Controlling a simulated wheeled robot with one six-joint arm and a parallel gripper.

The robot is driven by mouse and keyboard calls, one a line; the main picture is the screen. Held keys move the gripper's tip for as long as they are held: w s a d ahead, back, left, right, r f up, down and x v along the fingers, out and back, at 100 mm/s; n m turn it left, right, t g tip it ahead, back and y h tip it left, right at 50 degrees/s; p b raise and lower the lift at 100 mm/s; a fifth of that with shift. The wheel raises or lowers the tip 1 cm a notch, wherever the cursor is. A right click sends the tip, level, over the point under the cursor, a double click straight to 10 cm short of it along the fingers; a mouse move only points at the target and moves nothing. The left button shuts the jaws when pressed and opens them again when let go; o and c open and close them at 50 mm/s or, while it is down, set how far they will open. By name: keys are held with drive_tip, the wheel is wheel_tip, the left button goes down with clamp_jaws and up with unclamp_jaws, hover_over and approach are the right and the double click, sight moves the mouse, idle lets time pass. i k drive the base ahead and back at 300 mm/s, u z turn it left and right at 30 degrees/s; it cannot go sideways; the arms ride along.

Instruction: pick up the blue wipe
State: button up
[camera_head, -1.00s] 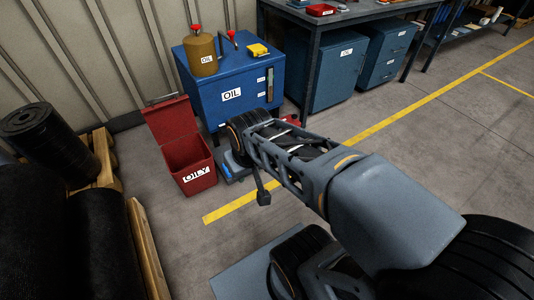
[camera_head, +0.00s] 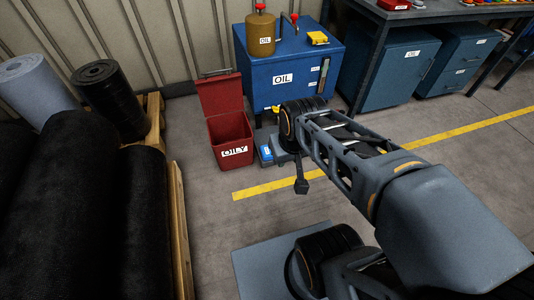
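I cannot make out a blue wipe for certain.
The red OILY bin (camera_head: 229,128) stands open, lid up. The blue OIL cabinet (camera_head: 283,78) bears a brown oil can (camera_head: 260,38) and a yellow thing (camera_head: 318,38). Floor right of the yellow line (camera_head: 450,132) is clear.

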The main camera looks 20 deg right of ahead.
sight(266, 152)
drive_tip(key=k, duration=0.55)
drive_tip(key=z, duration=0.65)
drive_tip(key=i, duration=0.45)
drive_tip(key=z, duration=0.6)
drive_tip(key=i, duration=1)
drive_tip(key=u, duration=0.85)
drive_tip(key=i, duration=0.8)
drive_tip(key=u, duration=1)
